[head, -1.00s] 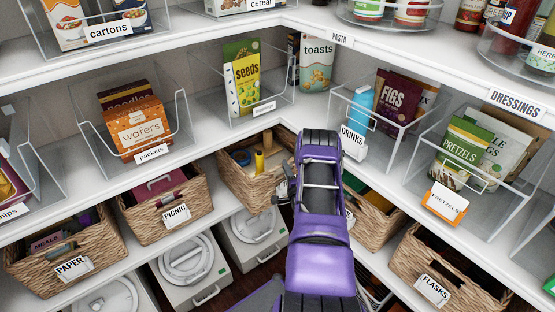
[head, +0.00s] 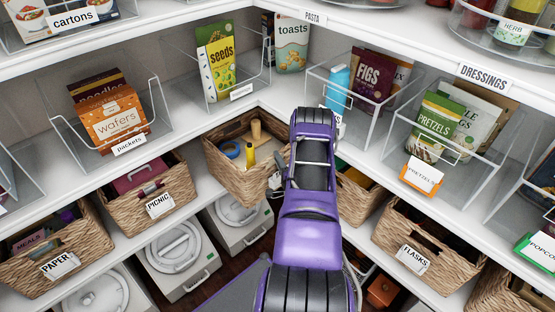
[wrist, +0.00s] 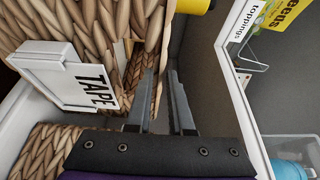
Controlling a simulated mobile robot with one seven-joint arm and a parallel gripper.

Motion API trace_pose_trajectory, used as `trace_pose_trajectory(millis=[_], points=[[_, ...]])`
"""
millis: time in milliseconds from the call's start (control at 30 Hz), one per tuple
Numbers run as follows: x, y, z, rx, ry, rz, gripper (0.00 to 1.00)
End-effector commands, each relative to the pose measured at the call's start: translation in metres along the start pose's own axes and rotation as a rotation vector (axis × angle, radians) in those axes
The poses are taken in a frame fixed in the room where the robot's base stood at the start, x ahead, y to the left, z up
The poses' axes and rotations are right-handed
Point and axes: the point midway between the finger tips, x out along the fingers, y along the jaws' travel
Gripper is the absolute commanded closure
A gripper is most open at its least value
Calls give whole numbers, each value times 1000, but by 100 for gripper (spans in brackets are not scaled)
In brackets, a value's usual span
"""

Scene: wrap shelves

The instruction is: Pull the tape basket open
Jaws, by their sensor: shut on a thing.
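The tape basket (head: 226,172) is a woven basket in the shelf corner, jutting out past the shelf edge. A blue tape roll (head: 231,150) and a yellow item (head: 250,155) lie inside it. My gripper (head: 277,184) is at the basket's right front, mostly hidden by my purple arm. In the wrist view, the white TAPE label (wrist: 78,82) hangs on the woven wall, left of the fingers. My gripper's two fingers (wrist: 165,103) are shut on the basket's edge; the exact contact is hard to see.
The picnic basket (head: 130,205) stands to the left on the same shelf, and the flasks basket (head: 385,245) to the right. White lidded bins (head: 170,258) sit below. A clear toppings bin with a seeds pack (head: 215,62) is above.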

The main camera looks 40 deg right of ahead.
Motion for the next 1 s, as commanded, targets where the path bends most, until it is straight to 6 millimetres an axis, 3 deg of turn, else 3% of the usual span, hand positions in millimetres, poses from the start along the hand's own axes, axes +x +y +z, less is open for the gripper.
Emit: trace_pose_trajectory(millis=[33, 67, 200, 500, 633, 767, 1000], points=[[0, 0, 0, -1, -1, -1, 100], [0, 0, 0, -1, -1, -1, 75], [0, 0, 0, 0, -1, 0, 50], [-1, 0, 0, 0, 0, 0, 50], [-11, 0, 0, 0, 1, 1, 50], [-34, 0, -1, 2, 2, 4, 50], [-94, 0, -1, 2, 4, 4, 50]])
